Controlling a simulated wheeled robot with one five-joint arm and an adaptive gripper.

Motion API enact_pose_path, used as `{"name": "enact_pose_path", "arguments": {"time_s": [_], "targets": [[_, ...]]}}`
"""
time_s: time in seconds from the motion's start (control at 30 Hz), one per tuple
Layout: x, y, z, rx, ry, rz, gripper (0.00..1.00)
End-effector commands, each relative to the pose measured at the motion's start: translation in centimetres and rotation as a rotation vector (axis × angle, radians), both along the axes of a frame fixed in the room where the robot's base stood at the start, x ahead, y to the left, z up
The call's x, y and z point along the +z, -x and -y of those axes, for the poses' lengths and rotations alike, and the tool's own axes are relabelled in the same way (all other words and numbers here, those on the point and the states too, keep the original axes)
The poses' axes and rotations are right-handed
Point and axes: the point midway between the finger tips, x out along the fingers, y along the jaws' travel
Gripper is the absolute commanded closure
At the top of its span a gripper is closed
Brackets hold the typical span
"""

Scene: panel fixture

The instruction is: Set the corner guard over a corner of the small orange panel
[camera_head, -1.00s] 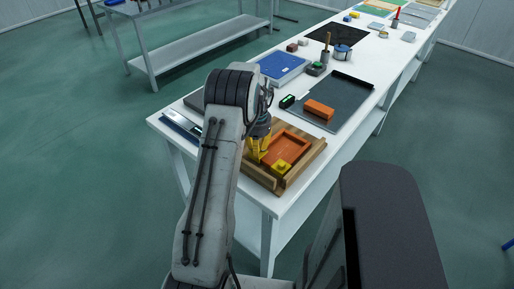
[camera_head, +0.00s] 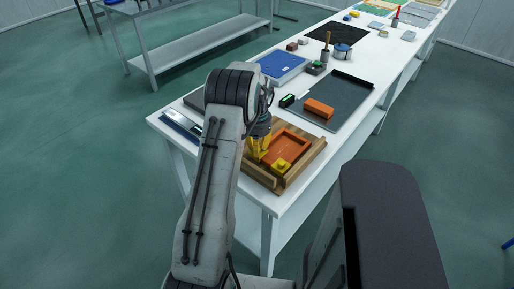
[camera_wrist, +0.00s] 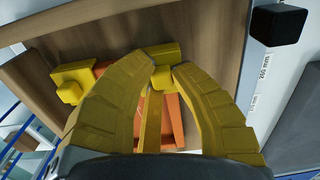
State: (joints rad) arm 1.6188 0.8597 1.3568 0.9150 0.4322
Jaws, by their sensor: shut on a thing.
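The small orange panel (camera_head: 291,142) lies in a wooden fixture (camera_head: 311,156) on the white table; part of it shows in the wrist view (camera_wrist: 176,124). A yellow corner guard (camera_head: 281,167) sits at its near corner, seen also at left in the wrist view (camera_wrist: 69,88). My yellow-fingered gripper (camera_head: 258,156) is low over the panel's left side. In the wrist view its fingertips (camera_wrist: 161,74) are shut on another yellow corner guard (camera_wrist: 163,51), beside the fixture's wooden wall. The fingers hide part of the panel, and I cannot tell whether the held guard touches it.
A dark tray (camera_head: 353,88) with an orange block (camera_head: 319,109) lies behind the fixture. In the wrist view, a black block (camera_wrist: 278,24) is at upper right, beyond the wooden wall.

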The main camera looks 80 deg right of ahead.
Motion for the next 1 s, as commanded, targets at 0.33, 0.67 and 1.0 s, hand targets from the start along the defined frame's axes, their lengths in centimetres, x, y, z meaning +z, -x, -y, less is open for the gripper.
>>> {"name": "enact_pose_path", "arguments": {"time_s": [0.33,0.67,1.0], "targets": [[-0.09,0.10,0.03,0.000,0.000,0.000,1.00],[-0.09,0.09,0.02,0.000,0.000,0.000,0.56],[0.10,0.09,0.03,0.000,0.000,0.000,0.53]]}}
